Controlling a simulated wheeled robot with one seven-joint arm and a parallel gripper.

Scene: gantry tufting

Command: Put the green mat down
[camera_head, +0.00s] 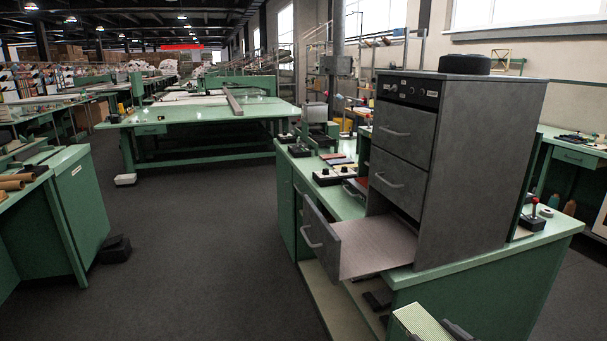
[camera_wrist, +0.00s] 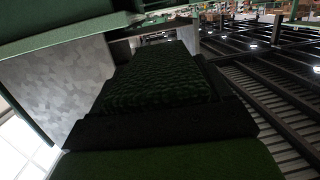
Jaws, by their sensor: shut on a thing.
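The green mat (camera_wrist: 165,78) fills the middle of the wrist view, with a dark green, bumpy surface. My gripper (camera_wrist: 160,125) is shut on it, its dark jaws lying across the picture in front of the mat. A smooth dark green area shows below the jaws; I cannot tell whether it is the same mat. In the head view a pale ribbed piece with a green side (camera_head: 420,322) shows at the bottom edge beside a dark tip of my gripper (camera_head: 458,331); it is probably the held mat. Most of the gripper is out of that view.
A grey drawer cabinet (camera_head: 460,165) stands on a green workbench (camera_head: 500,268), with its bottom drawer (camera_head: 362,248) pulled open and empty. A black round thing (camera_head: 465,64) lies on top. Control boxes (camera_head: 330,177) crowd the bench's far end.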

